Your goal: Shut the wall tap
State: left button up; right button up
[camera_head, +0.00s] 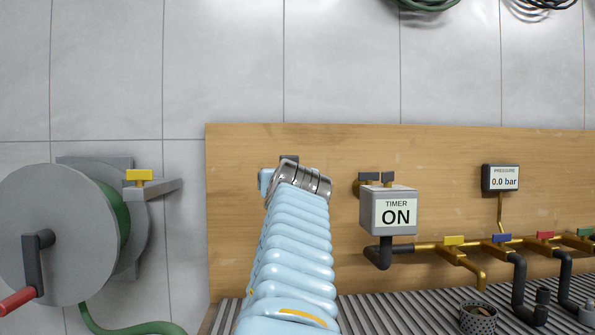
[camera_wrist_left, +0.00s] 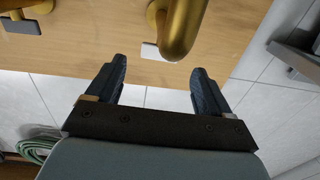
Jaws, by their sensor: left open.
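The wall tap is mostly hidden behind my left arm in the head view. In the left wrist view a thick brass pipe (camera_wrist_left: 180,30), which looks like part of the tap, comes in from the top with a small pale plate (camera_wrist_left: 152,51) beside it. My left gripper (camera_wrist_left: 158,75) is open, its two dark fingers apart and pointing towards the wooden board, with nothing between the tips. The brass pipe appears ahead of the gap; I cannot tell how far. In the head view my wrist hides the fingers. My right gripper is not in view.
A timer box (camera_head: 388,212) reading ON is right of my arm, with a pressure display (camera_head: 500,178) reading 0.0 bar. Brass pipes with coloured handles (camera_head: 454,241) run right. A hose reel (camera_head: 62,235) stands left. The wooden board (camera_head: 240,145) backs the plumbing.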

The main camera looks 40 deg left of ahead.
pick_arm(q)
jog(key=shift+p+x, duration=0.35)
jog(key=shift+x, duration=1.5)
jog(key=c, duration=1)
jog(key=shift+m+t+h, duration=0.3)
jog(key=shift+c, duration=0.2)
jog(key=o, duration=1)
jog(key=shift+o, duration=0.2)
